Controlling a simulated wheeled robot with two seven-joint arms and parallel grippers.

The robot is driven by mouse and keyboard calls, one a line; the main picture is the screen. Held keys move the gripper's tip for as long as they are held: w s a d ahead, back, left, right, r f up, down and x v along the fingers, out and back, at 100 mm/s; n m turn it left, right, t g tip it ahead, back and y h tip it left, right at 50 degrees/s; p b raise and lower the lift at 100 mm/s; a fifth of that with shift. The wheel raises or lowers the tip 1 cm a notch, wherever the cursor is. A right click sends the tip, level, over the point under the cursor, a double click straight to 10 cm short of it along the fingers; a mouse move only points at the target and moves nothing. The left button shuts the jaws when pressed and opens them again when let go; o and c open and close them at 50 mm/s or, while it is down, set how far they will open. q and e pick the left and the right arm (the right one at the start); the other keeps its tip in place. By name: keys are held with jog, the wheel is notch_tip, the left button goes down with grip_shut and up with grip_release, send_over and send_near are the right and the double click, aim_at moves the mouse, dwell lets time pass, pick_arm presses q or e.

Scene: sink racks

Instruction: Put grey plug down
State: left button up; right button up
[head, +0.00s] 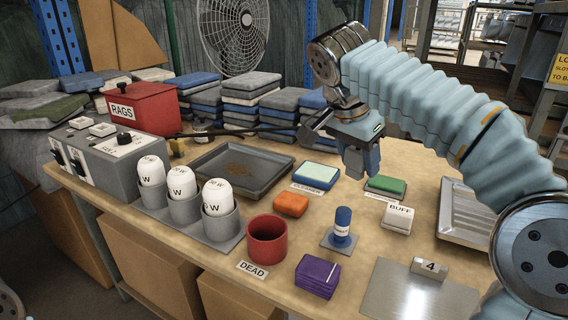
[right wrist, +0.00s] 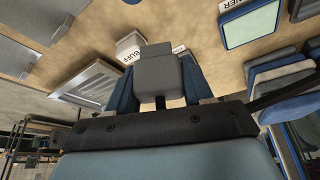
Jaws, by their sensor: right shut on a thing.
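The grey plug (right wrist: 158,76) is a blocky grey piece between the two blue fingers of my right gripper in the right wrist view. My right gripper (head: 361,168) is shut on it and points down over the table's back right part in the head view. There the fingers mostly hide the plug. The gripper appears to be above the table, between the pale-green-topped block (head: 316,175) and the green-topped block (head: 386,185); its exact height is hard to tell. My left gripper is not in view.
A grey tray (head: 205,160) lies to the left, with a thin dark rod or cable (head: 245,130) behind it. A white BUFF block (head: 397,217), an orange block (head: 291,204), a blue stamp (head: 342,225) and a red cup (head: 266,240) stand in front. A ribbed metal tray (head: 468,215) is right.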

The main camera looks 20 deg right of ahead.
jog(key=shift+r+p, duration=0.15)
jog(key=shift+p, duration=0.2)
jog(key=w+d+f+p, duration=0.2)
jog(key=w+d+f, duration=0.25)
jog(key=w, duration=0.25)
send_near(358, 188)
jog(key=shift+d+f, duration=0.35)
jog(key=shift+d, duration=0.3)
jog(key=shift+w+d+f, duration=0.15)
jog(key=shift+f, duration=0.2)
jog(key=shift+w+d+f+b, duration=0.1)
jog(key=shift+f+b, duration=0.15)
jog(key=shift+f, duration=0.65)
jog(key=shift+w+d+f+b, duration=0.1)
jog(key=shift+w+f+b, duration=0.1)
jog(key=shift+f, duration=0.75)
